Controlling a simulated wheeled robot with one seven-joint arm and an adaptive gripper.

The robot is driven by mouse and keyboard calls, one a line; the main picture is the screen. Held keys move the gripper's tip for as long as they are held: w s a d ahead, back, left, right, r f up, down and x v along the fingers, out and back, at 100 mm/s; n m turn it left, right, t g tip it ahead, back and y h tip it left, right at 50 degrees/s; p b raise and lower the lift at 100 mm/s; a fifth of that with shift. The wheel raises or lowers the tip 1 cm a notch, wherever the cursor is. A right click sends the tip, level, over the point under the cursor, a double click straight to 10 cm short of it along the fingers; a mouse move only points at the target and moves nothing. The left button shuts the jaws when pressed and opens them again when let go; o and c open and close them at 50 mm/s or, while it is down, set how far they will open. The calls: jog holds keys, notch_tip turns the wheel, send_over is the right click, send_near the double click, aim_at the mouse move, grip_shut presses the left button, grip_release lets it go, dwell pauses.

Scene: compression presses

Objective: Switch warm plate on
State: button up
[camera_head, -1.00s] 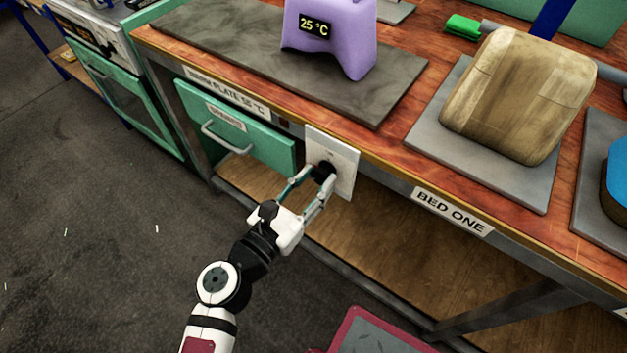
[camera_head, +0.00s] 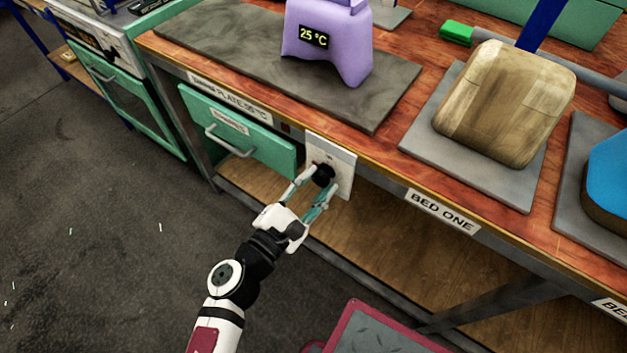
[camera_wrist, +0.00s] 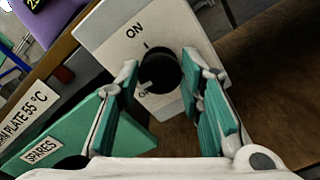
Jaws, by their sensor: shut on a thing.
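A black round knob (camera_head: 322,173) sits on a pale switch plate (camera_head: 342,160) on the bench front; the knob also shows in the wrist view (camera_wrist: 160,74). The switch plate (camera_wrist: 110,25) reads ON at its upper part. A white mark on the knob's lower left lies away from ON; lettering beside it is partly hidden. My gripper (camera_head: 317,187) is shut on the knob, its fingers (camera_wrist: 160,68) on either side. The warm plate (camera_head: 220,42) is a dark grey slab on the bench, labelled WARM PLATE 55 °C (camera_head: 230,97). A purple unit (camera_head: 340,55) on it reads 25 °C.
A green SPARES drawer (camera_head: 265,150) with a grey handle is left of the switch plate. The bench edge (camera_head: 390,175) runs just above the gripper, over an open wooden shelf (camera_head: 390,235). A wooden block (camera_head: 500,100) rests on a grey slab at right.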

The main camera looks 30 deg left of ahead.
jog(key=m+p, duration=0.1)
jog(key=m, duration=0.3)
jog(key=shift+d+m, duration=0.1)
jog(key=shift+m, duration=0.2)
jog(key=m, duration=0.3)
jog(key=shift+f+m, duration=0.15)
jog(key=shift+m, duration=0.15)
jog(key=m+b, duration=0.1)
jog(key=m, duration=0.3)
jog(key=shift+f+m, duration=0.15)
jog(key=shift+m, duration=0.15)
jog(key=shift+m+b, duration=0.65)
jog(key=shift+m, duration=1.25)
jog(key=o, duration=1.1)
jog(key=shift+o, duration=0.2)
jog(key=s, duration=1.2)
jog(key=shift+a, duration=0.45)
